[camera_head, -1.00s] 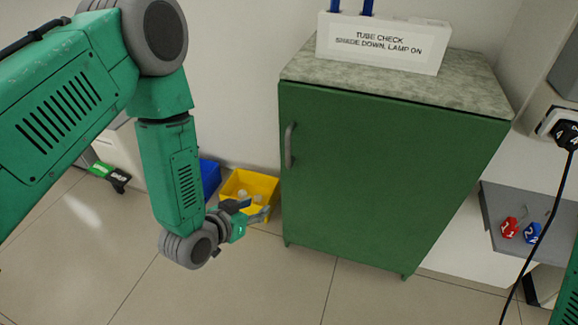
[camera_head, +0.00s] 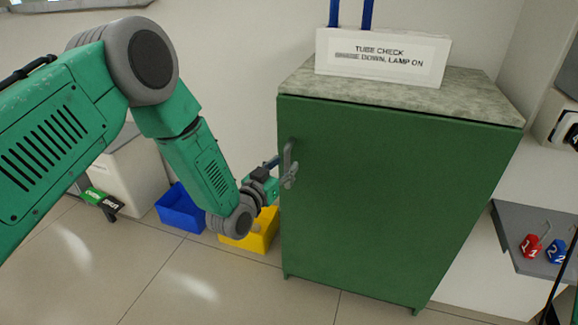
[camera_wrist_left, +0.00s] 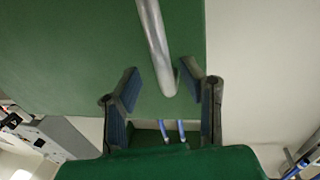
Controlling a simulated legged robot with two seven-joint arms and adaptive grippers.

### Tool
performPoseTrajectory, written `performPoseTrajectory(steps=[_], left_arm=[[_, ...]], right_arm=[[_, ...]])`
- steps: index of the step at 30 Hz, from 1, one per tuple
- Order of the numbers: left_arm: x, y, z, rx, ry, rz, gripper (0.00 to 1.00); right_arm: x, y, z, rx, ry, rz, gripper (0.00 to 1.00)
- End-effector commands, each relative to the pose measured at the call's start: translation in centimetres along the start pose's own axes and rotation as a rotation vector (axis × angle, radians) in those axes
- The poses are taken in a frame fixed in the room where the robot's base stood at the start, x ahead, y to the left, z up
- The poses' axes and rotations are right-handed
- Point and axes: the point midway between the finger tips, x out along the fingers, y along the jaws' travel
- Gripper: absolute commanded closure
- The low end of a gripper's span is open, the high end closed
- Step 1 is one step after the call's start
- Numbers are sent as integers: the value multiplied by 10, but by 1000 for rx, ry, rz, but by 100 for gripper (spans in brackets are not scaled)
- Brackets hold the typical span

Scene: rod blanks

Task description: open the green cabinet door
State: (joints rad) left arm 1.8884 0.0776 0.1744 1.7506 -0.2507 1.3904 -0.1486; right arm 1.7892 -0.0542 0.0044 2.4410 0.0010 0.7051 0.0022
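The green cabinet (camera_head: 390,195) stands against the wall, and its door looks shut. Its vertical metal handle (camera_head: 287,160) is on the door's left side; it also shows in the left wrist view as a grey bar (camera_wrist_left: 154,45). My left gripper (camera_head: 287,174) is at the handle. In the left wrist view its two blue-padded fingers (camera_wrist_left: 160,88) are apart, with the handle's end between their tips. I see no finger closed on the bar. My right gripper is not in view.
A white box labelled "TUBE CHECK" (camera_head: 378,72) with blue rods stands on the cabinet top (camera_head: 465,97). A blue bin (camera_head: 181,212) and a yellow bin (camera_head: 262,240) sit on the floor left of the cabinet. The floor before it is clear.

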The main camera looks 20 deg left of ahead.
Motion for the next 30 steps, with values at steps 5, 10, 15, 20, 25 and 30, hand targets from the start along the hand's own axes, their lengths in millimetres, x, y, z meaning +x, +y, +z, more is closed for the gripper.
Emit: performPoseTrajectory(steps=[5,10,15,20,25,30], left_arm=[[21,0,1,0,1,-1,64],[27,0,0,1,-1,-1,64],[28,1,0,1,-1,-1,64],[27,0,0,1,-1,-1,100],[27,1,0,1,-2,0,100],[26,2,1,0,-4,-7,100]], right_arm=[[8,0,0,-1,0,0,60],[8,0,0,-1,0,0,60],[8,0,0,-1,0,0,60],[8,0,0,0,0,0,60],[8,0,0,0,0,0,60],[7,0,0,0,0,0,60]])
